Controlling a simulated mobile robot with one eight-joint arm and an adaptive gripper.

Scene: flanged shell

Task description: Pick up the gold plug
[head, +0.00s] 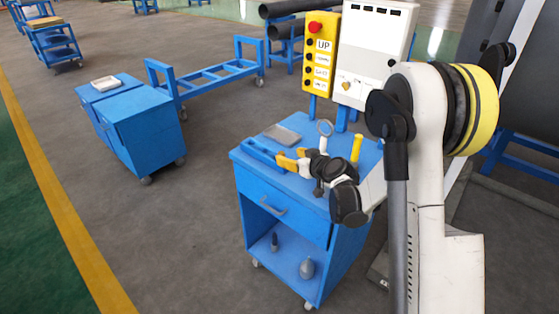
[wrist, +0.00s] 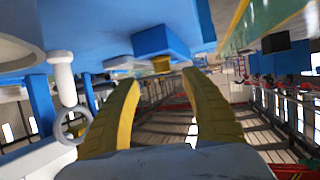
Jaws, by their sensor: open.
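The cart's blue top holds a yellow upright cylinder (head: 357,147) near its right side in the head view. In the wrist view, a small gold piece (wrist: 162,65) shows beyond my fingertips, against a blue block. I cannot tell for sure which of these is the gold plug. My gripper (head: 290,160) is over the cart top, beside a long blue object (head: 262,154). In the wrist view its two yellow fingers (wrist: 160,80) are apart with nothing between them. The gold piece lies just past the gap, roughly centred.
A white stand with a ring (head: 324,129) is close to my gripper; it also shows in the wrist view (wrist: 66,95). A grey flat plate (head: 282,134) lies on the cart (head: 285,205). The yellow button box (head: 320,55) and white cabinet (head: 370,50) rise behind.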

